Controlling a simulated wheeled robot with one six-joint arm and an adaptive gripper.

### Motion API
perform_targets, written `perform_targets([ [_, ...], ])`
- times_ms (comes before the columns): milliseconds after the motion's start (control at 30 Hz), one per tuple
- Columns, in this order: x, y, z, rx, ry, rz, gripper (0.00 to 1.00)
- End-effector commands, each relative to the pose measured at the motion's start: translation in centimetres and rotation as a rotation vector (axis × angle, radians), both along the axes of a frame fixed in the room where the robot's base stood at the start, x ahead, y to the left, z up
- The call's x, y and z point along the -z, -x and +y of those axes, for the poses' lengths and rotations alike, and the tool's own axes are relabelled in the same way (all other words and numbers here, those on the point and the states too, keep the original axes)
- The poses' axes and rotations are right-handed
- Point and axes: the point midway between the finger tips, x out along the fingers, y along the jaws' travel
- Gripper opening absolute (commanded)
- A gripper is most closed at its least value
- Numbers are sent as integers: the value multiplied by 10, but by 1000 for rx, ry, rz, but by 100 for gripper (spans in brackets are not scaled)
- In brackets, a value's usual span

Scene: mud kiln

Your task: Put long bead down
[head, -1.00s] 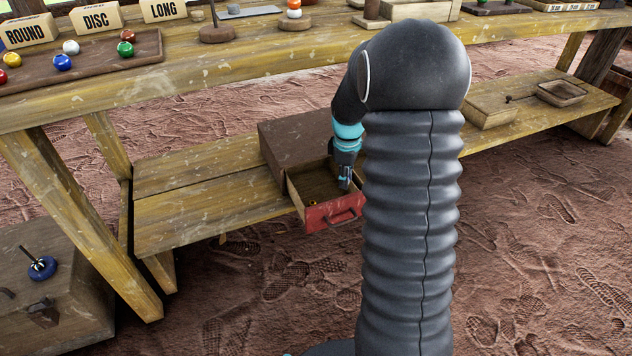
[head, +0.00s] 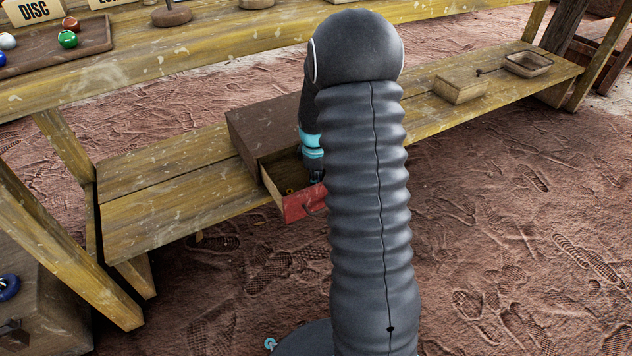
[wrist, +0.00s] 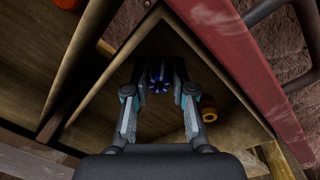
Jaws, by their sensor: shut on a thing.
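My gripper (head: 316,178) reaches down into an open drawer with a red front (head: 292,208); my arm hides part of the drawer. In the wrist view my gripper (wrist: 159,88) is shut on a blue, ribbed bead (wrist: 160,78), seen between the fingertips near a corner of the drawer. Its full length is hidden, and I cannot tell whether it touches the drawer floor. A yellow bead with a reddish end (wrist: 208,109) lies in the drawer just right of the right finger. It also shows small in the head view (head: 290,191).
The brown drawer box (head: 262,125) stands on a low wooden shelf (head: 165,195). A small wooden box (head: 460,88) and a shallow tray (head: 529,64) stand farther right. A workbench (head: 190,55) with a bead tray (head: 95,50) runs above the shelf.

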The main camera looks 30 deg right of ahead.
Motion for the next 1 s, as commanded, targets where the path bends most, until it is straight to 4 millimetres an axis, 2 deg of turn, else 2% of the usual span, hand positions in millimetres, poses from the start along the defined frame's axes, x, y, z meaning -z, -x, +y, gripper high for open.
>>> perform_targets([
  [67,7,0,0,-1,1,-1,0],
  [400,10,-1,1,-2,0,-1,0],
  [433,10,-1,1,-2,0,-1,27],
  [500,9,-1,1,-2,0,-1,44],
  [533,9,-1,1,-2,0,-1,50],
  [833,8,-1,1,-2,0,-1,50],
  [1000,-8,0,2,-2,1,-3,50],
])
